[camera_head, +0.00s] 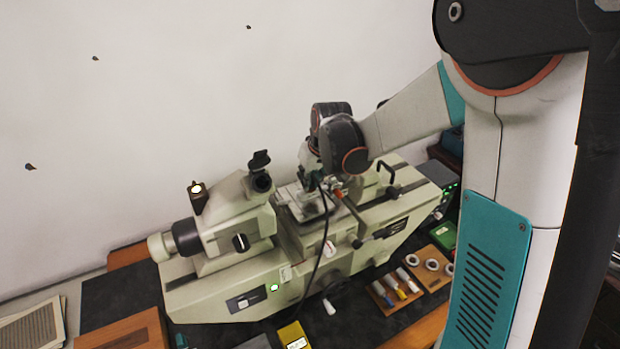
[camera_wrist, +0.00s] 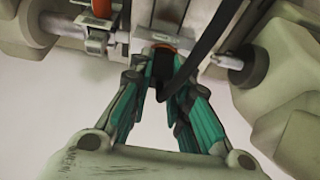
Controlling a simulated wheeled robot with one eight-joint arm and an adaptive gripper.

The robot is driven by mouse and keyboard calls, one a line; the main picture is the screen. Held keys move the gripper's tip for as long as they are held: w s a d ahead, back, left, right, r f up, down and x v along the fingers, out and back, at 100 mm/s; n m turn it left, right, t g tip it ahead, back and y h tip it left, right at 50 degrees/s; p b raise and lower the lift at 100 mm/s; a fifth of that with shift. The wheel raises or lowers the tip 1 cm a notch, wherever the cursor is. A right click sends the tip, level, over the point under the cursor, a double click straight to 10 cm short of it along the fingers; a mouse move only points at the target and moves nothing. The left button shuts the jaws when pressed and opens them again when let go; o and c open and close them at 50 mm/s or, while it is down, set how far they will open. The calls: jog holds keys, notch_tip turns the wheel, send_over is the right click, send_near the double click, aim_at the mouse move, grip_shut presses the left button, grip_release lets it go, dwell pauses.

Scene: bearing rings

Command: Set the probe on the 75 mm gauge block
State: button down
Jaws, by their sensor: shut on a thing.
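The probe (camera_wrist: 162,64) is a dark body with an orange ring at its far end, and a black cable leads away from it. My gripper (camera_wrist: 164,82) has teal fingers shut on the probe. In the head view my gripper (camera_head: 318,182) is above the stage in the middle of the measuring machine (camera_head: 295,240), partly covered by my arm. A pale metal block (camera_wrist: 145,37) shows just beyond the probe in the wrist view; I cannot tell whether it is the 75 mm gauge block or whether the probe touches it.
The machine's eyepiece head (camera_head: 235,215) stands left of my gripper. The cable (camera_head: 322,240) hangs over the machine's front. A wooden tray (camera_head: 392,291) with coloured-handled pieces, a board with rings (camera_head: 432,264) and a yellow box (camera_head: 293,336) lie in front. In the wrist view, spindles flank the probe.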

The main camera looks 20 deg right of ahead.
jog(key=shift+f+b, duration=0.35)
dwell(0.7)
jog(key=c, duration=1.4)
grip_release()
jog(key=shift+r, duration=0.1)
jog(key=shift+r+p, duration=2.6)
jog(key=shift+r, duration=1.65)
